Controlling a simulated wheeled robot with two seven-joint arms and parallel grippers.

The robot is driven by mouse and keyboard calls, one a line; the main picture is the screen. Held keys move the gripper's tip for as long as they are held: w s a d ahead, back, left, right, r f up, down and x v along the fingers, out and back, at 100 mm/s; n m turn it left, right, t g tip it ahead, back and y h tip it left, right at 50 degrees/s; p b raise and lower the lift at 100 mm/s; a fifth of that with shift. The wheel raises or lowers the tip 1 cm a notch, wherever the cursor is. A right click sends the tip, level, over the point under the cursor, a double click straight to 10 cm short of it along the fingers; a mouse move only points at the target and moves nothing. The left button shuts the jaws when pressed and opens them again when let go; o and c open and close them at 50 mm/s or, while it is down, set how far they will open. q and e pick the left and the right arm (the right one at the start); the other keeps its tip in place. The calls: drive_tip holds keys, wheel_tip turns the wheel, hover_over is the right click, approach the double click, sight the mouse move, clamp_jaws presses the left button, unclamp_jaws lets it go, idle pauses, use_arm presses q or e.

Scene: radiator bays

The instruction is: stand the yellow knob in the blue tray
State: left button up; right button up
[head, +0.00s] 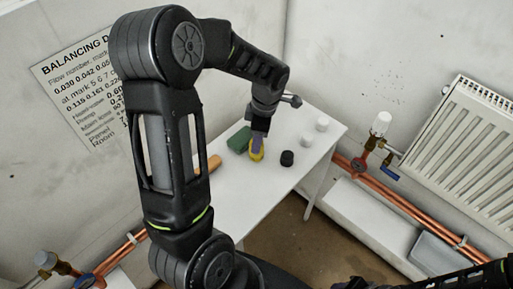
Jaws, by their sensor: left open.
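The yellow knob (257,156) is on the white table, directly below my left gripper (258,146). My left gripper points down with its jaws open, its fingertips at the knob and overlapping its upper part. I cannot tell whether they touch it. I cannot make out a blue tray in this view; part of the table is hidden behind my left arm. Part of my right arm shows at the bottom right, but its gripper is not in view.
On the table (233,193) are a green block (239,140) beside the knob, a black knob (287,158), two white knobs (307,140) (322,124) and an orange-brown object (213,162). A radiator (465,140) and copper pipes (400,203) are at the right.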

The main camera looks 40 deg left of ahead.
use_arm(q)
drive_tip(key=f, duration=0.1)
drive_tip(key=f+b, duration=0.1)
drive_tip(key=f, duration=0.1)
drive_tip(key=f+b, duration=0.1)
drive_tip(key=f, duration=0.1)
drive_tip(key=shift+s+a+f, duration=0.1)
drive_tip(key=shift+s+a, duration=0.05)
drive_tip(key=shift+a, duration=0.15)
drive_tip(key=shift+c, duration=0.6)
clamp_jaws()
